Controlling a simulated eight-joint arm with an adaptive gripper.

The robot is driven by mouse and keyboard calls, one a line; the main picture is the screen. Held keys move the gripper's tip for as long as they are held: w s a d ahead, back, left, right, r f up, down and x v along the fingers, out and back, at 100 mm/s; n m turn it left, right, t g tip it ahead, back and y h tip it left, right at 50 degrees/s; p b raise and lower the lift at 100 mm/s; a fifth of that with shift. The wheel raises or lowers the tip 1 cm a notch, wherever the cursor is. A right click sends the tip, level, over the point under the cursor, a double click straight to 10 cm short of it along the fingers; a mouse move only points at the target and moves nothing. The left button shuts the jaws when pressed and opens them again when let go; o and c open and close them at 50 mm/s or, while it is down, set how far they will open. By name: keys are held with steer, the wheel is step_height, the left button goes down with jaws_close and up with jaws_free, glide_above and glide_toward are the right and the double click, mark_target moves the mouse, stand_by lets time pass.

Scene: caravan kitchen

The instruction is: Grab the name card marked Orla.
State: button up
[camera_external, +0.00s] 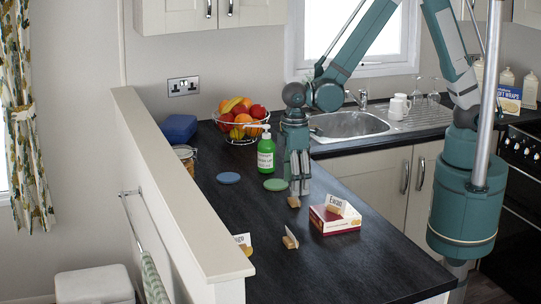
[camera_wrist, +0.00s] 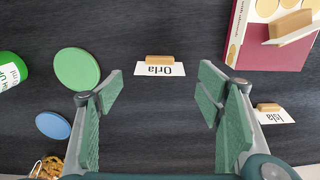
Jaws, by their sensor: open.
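The Orla card (camera_wrist: 160,69) is a small white card in a wooden holder (camera_wrist: 159,59). Its lettering is upside down in the wrist view. It stands on the dark counter, ahead of the gap between my fingers. My gripper (camera_wrist: 162,92) is open and empty, with one green finger on each side. In the external view my gripper (camera_external: 300,186) points down above the counter. A wooden holder (camera_external: 294,202) shows just below its fingertips there, and the card's face is not readable.
An Isla card (camera_wrist: 274,115) stands beside my right finger. A red box (camera_external: 338,222) carries another card. A further card (camera_external: 242,241) is at the ledge. Green coaster (camera_wrist: 77,68), blue coaster (camera_wrist: 53,125) and green bottle (camera_external: 266,155) are nearby.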

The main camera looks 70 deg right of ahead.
mark_target(294, 198)
steer(key=shift+f, duration=1.95)
steer(key=c, duration=0.9)
